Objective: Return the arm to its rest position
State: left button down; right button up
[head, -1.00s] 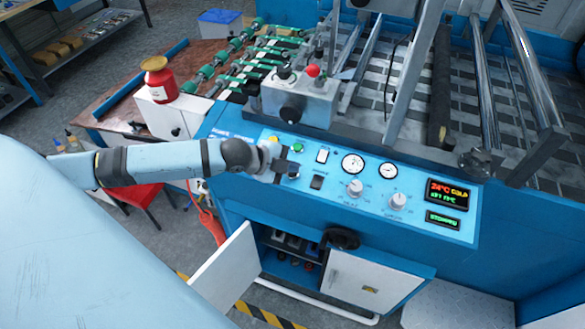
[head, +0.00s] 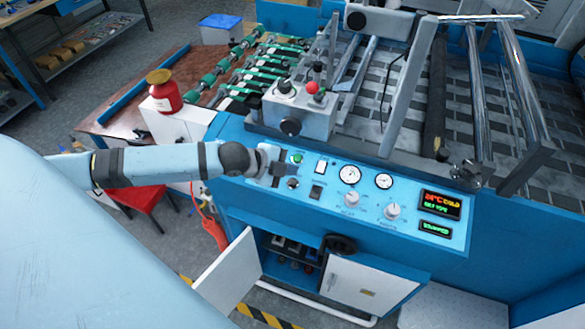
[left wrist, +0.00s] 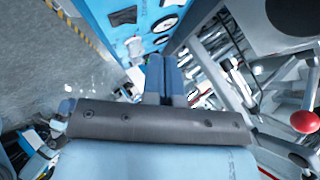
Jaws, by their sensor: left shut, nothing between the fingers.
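My left arm (head: 165,163) comes in from the left in the head view and reaches over the left end of the blue control panel. My left gripper (head: 281,168) is shut and empty, close to the green button (head: 297,158) and the dark round knob (head: 292,184). I cannot tell whether it touches the panel. In the left wrist view, its two fingers (left wrist: 166,79) lie together, with the panel (left wrist: 115,12) beyond at the top. My right gripper is not in view.
The panel carries dials (head: 350,174), white knobs and a lit display (head: 440,204). A control box with a red knob (head: 312,87) stands just behind the gripper. A red can (head: 165,97) stands on a white cabinet. Below, a white cabinet door (head: 228,272) hangs open.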

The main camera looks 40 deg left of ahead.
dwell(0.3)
pick_arm(q)
jog(key=s+d+f+n+t, duration=0.2)
jog(key=s+d+f+n, duration=0.5)
jog(key=d, duration=0.2)
jog(key=s+d+f+n+y, duration=0.2)
jog(key=s+f+n, duration=0.4)
jog(key=s+n, duration=0.2)
jog(key=shift+s+f+y, duration=0.2)
jog(key=shift+s+y, duration=0.2)
jog(key=shift+s, duration=0.8)
jog(key=shift+a, duration=0.15)
